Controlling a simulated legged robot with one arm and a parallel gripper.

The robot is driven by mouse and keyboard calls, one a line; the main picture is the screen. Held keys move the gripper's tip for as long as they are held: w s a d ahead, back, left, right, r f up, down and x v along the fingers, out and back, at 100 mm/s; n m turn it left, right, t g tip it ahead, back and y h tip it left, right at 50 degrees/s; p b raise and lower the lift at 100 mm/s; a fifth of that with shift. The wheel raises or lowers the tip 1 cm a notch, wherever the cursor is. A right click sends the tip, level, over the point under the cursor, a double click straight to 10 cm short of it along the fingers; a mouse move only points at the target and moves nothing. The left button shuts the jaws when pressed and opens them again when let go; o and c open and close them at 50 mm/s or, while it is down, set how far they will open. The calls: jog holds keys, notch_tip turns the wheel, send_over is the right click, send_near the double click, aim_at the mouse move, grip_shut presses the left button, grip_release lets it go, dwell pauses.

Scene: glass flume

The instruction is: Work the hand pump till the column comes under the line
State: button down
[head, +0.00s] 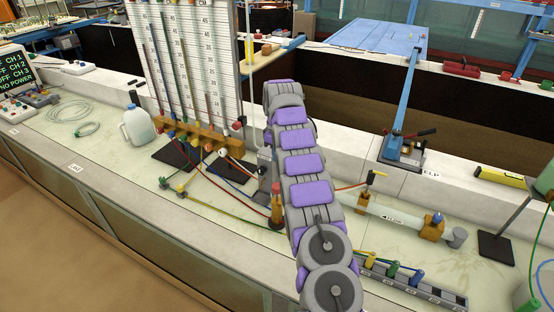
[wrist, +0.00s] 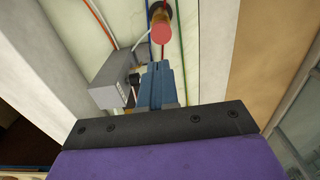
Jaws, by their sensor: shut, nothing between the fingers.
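The hand pump appears to be the small brass cylinder with a red top (head: 277,205), standing on the bench just left of my arm. In the wrist view its round red top (wrist: 162,32) lies just past my fingertips, with a visible gap in the picture. My gripper (wrist: 158,66) shows blue fingers closed together with nothing between them. In the head view my own arm hides it. The manometer board (head: 212,75) stands behind, with several tubes over a numbered scale. The line on it and the exact column levels are too small to tell.
A grey box (wrist: 113,80) sits close left of my fingers in the wrist view. Coloured hoses (head: 232,188) run across the bench to the brass manifold (head: 205,138). A jug (head: 138,127) stands left.

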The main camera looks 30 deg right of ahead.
aim_at(277, 186)
notch_tip(277, 186, down, 12)
jog(key=shift+r+b, duration=0.2)
jog(key=shift+b, duration=0.55)
jog(key=shift+f, duration=0.5)
jog(key=shift+a+f, duration=0.1)
notch_tip(277, 186, down, 5)
jog(key=shift+s+r+p, duration=0.1)
jog(key=shift+r+p, duration=0.05)
jog(key=shift+p, duration=0.3)
jog(key=shift+s+f, duration=0.1)
jog(key=shift+f, duration=0.1)
jog(key=shift+r, duration=0.1)
notch_tip(277, 186, up, 18)
jog(key=p, duration=0.1)
dwell(1.4)
